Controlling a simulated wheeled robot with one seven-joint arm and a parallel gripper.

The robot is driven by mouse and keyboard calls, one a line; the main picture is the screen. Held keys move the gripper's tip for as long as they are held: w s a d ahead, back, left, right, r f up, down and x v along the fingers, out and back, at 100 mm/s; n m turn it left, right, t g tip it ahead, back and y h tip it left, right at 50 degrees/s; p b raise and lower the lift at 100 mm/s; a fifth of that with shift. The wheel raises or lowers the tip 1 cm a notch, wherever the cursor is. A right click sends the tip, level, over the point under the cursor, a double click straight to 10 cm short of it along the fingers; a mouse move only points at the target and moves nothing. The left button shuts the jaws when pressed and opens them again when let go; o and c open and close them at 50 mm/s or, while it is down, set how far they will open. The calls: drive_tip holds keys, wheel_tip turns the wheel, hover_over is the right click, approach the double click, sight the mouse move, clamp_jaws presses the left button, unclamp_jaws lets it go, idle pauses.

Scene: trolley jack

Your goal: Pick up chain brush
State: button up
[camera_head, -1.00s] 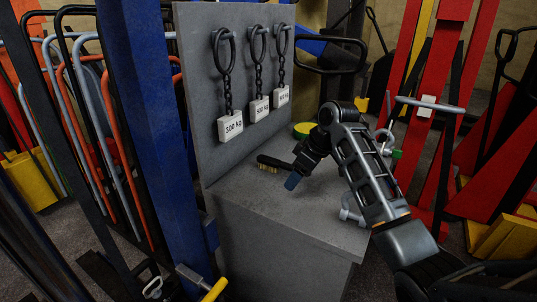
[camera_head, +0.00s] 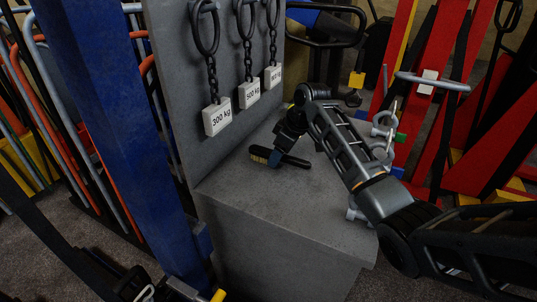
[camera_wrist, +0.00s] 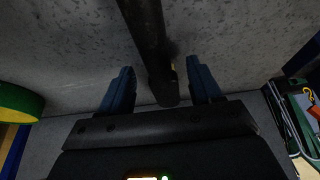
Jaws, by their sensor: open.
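The chain brush (camera_head: 293,161), with a dark handle and yellowish bristles, lies on the grey bench top near the upright board. In the wrist view its dark handle (camera_wrist: 148,35) runs down from the top edge between the two blue fingertips. My gripper (camera_head: 275,158) is down at the brush. In the wrist view my gripper (camera_wrist: 162,78) is open, with one finger on each side of the handle and gaps visible. The bristles are mostly hidden in the wrist view.
The grey bench (camera_head: 230,200) has clear top space in front of the brush. Chains with weight tags (camera_head: 217,118) hang on the board behind. Metal shackles (camera_head: 384,124) stand on the right side. A green and yellow round thing (camera_wrist: 18,101) is at the wrist view's left.

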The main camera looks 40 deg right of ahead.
drive_tip(key=shift+x, duration=0.75)
drive_tip(key=shift+c, duration=0.2)
clamp_jaws()
